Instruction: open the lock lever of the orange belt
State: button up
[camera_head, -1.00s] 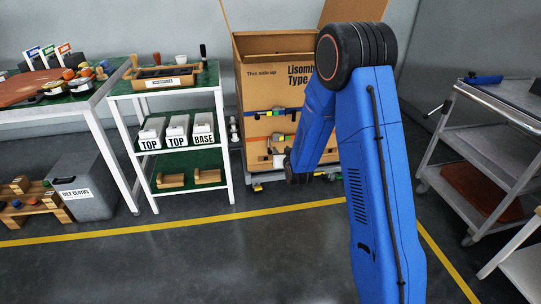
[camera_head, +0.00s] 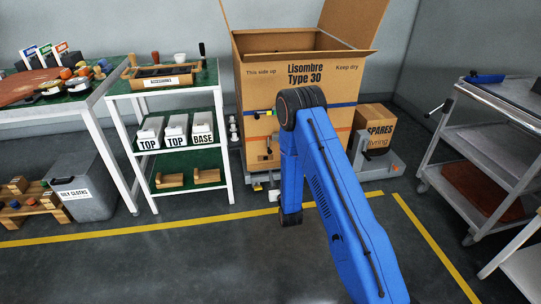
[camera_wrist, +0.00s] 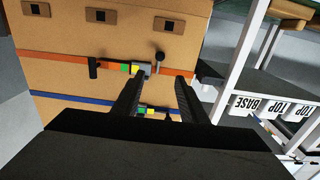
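The large cardboard box (camera_head: 305,95) carries an orange belt (camera_wrist: 60,60) and a blue belt (camera_wrist: 62,98). The wrist view shows the box upside down, so the orange belt is above the blue one there. The orange belt has a grey buckle (camera_wrist: 142,69) with green and yellow marks, and a lever with a round black knob (camera_wrist: 160,56). My gripper (camera_wrist: 157,80) is open and empty, its fingers apart. The orange buckle and knob appear just beyond the fingertips, without visible contact. In the head view, my arm hides much of the orange belt; my gripper is not clearly visible.
A blue-belt buckle (camera_wrist: 150,110) shows between my fingers. A green-topped shelf (camera_head: 185,77) with labelled bins stands left of the box. A smaller SPARES box (camera_head: 376,118) stands to its right, and a grey cart (camera_head: 500,95) further right. The floor in front is open.

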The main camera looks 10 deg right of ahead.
aim_at(270, 153)
jog(key=w, duration=1.7)
jog(key=shift+c, duration=0.4)
grip_shut()
